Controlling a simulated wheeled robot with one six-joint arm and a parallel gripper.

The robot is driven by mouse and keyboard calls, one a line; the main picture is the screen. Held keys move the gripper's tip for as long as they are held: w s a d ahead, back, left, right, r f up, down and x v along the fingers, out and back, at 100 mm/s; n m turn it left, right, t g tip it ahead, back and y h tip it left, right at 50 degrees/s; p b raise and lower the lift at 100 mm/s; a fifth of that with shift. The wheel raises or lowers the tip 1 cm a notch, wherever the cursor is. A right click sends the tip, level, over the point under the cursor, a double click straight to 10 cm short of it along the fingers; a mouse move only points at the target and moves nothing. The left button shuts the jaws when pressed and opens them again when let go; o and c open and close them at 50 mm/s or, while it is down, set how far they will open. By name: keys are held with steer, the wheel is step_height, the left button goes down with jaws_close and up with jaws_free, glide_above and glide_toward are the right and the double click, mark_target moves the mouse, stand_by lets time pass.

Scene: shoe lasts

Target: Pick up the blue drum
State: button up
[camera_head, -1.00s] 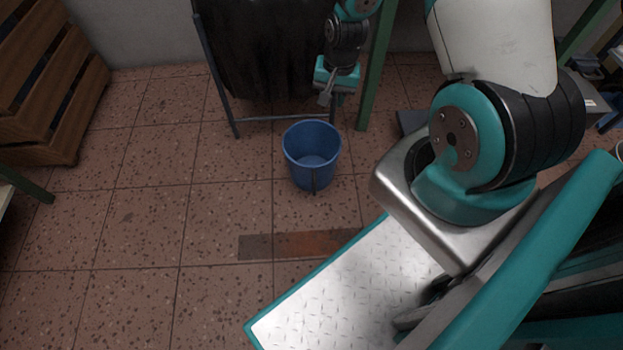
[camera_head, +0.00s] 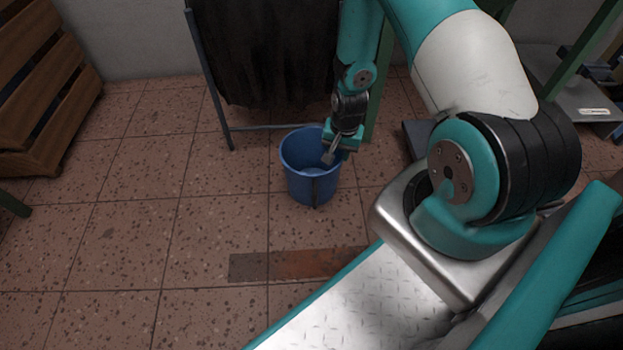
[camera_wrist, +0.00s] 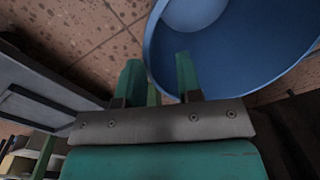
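The blue drum (camera_head: 308,185) stands upright on the tiled floor, open at the top, with a dark vertical strip on its near side. My gripper (camera_head: 330,157) is at the drum's right rim in the head view, and a fingertip shows against the drum's inside. In the wrist view the two green fingers (camera_wrist: 158,80) are apart with a gap between them. The drum (camera_wrist: 225,55) fills the upper right there, and its rim edge passes between the fingers in the picture. I cannot tell whether either finger touches the wall.
A dark cloth (camera_head: 265,60) on a metal frame hangs just behind the drum. A wooden crate stack (camera_head: 40,100) stands at the left. A grey platform (camera_head: 575,105) is at the right. The floor left of the drum is clear.

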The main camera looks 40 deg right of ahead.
steer(key=f+b, duration=0.4)
steer(key=f, duration=0.1)
steer(key=shift+d+f, duration=0.25)
steer(key=shift+d, duration=0.15)
steer(key=shift+r, duration=0.15)
jaws_close()
steer(key=shift+w, duration=0.1)
stand_by(0.8)
